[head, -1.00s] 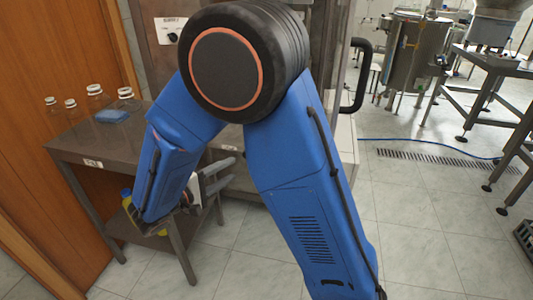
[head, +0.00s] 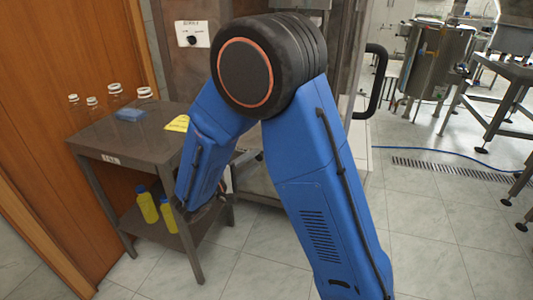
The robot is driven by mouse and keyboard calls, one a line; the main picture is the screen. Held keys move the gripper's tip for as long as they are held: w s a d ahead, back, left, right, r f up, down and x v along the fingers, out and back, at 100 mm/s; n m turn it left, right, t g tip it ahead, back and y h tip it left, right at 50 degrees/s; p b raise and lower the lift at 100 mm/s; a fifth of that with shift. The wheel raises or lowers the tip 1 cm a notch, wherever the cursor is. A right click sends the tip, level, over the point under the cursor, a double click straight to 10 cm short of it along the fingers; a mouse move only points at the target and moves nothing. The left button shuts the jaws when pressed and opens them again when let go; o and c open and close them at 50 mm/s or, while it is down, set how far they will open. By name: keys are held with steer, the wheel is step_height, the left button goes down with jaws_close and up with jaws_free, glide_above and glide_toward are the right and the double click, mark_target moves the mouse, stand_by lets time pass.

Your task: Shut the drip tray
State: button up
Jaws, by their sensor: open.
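I cannot make out the drip tray for certain. The lower front of the steel machine (head: 258,180) shows only in part, behind my blue arm links, and a grey ledge-like edge (head: 247,157) shows there. My gripper (head: 229,197) is mostly hidden at the lower end of my forearm. A small dark part of it shows low in front of the machine, beside the side table's right legs. It is open, and I see nothing held in it.
A steel side table (head: 135,140) stands at the left with several clear jars, a blue block (head: 131,115) and a yellow sign (head: 178,123). Yellow bottles (head: 147,204) stand on its lower shelf. A black handle (head: 377,82) juts from the machine.

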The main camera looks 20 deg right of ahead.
steer(key=x, duration=0.7)
steer(key=shift+w+d, duration=0.1)
steer(key=shift+d, duration=0.2)
